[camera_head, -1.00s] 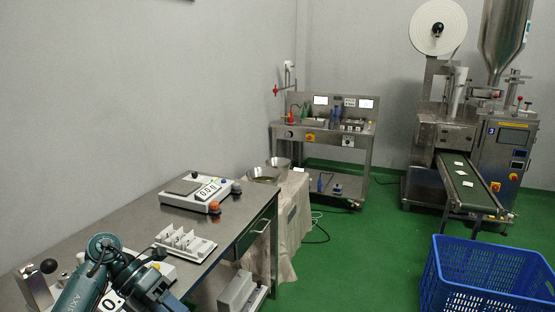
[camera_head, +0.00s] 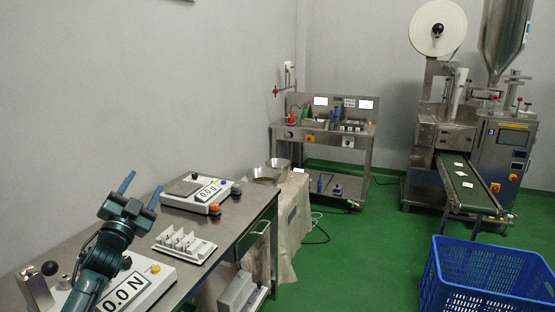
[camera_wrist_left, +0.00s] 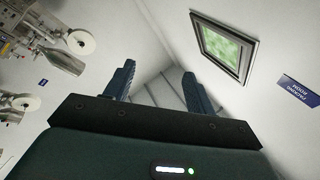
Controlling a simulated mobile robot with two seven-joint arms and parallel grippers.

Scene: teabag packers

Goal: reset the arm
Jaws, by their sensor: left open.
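My left gripper (camera_head: 141,187) is raised over the left end of the steel bench in the head view, its two blue fingers spread apart and pointing up. Nothing is between them. In the left wrist view the open fingers (camera_wrist_left: 160,84) show against pale wall and ceiling, with no object near. My right gripper is in neither view.
On the steel bench (camera_head: 237,213) stand a scale (camera_head: 200,192), a white slotted rack (camera_head: 184,246) and a force gauge (camera_head: 140,288) beneath my left arm. A blue crate (camera_head: 480,285) stands on the floor at right.

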